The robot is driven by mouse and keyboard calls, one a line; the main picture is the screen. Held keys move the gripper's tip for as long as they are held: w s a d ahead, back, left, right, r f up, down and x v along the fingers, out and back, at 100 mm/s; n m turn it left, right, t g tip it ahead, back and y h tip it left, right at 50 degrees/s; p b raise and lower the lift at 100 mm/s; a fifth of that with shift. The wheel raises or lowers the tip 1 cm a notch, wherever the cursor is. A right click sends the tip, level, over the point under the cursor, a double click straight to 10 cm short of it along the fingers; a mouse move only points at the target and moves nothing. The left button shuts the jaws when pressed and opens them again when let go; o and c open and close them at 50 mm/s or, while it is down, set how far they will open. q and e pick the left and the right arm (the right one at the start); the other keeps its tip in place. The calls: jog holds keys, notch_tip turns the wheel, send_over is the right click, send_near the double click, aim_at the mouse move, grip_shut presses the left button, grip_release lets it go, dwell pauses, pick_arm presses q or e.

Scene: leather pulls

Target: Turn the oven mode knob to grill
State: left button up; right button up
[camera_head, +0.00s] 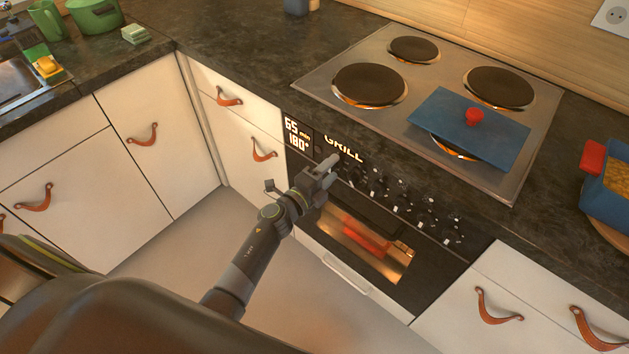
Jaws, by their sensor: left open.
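The oven (375,263) sits under the counter, with a row of dark knobs along its front panel (465,253). The panel display (297,134) reads 65 min and 180°, and lit letters spell GRILL (343,148). My left gripper (329,168) is open at the left end of the knob row, just below the GRILL letters. It covers part of the panel there, and I cannot tell whether it touches a knob. A knob (354,174) shows just right of the gripper. My right gripper is not in view.
A hob (318,83) with several plates lies above the oven, a blue lid (500,135) with a red knob on it. A blue dish (607,196) stands at the right. White drawers with leather pulls (497,306) flank the oven. The floor (180,250) is clear.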

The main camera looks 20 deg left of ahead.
pick_arm(q)
jog(key=v, duration=1.7)
jog(key=s+a+f+n+g+y, duration=0.25)
jog(key=s+f+n, duration=0.2)
jog(key=f, duration=0.45)
jog(key=s+a+f+n+g+y, duration=0.25)
jog(key=s+f+n, duration=0.2)
jog(key=f, duration=0.45)
jog(key=s+a+f+n+g+y, duration=0.25)
jog(key=f+n, duration=0.35)
jog(key=f, duration=0.4)
jog(key=s+f+n+g, duration=0.4)
jog(key=s+f, duration=0.2)
jog(key=s, duration=0.6)
jog(key=s+f+n+g, duration=0.3)
jog(key=s+f, duration=0.3)
jog(key=s, duration=0.6)
jog(key=shift+s+n+g+p, duration=0.15)
jog(key=shift+n+g+p, duration=0.3)
jog(key=shift+g, duration=0.2)
jog(key=shift+a, duration=0.1)
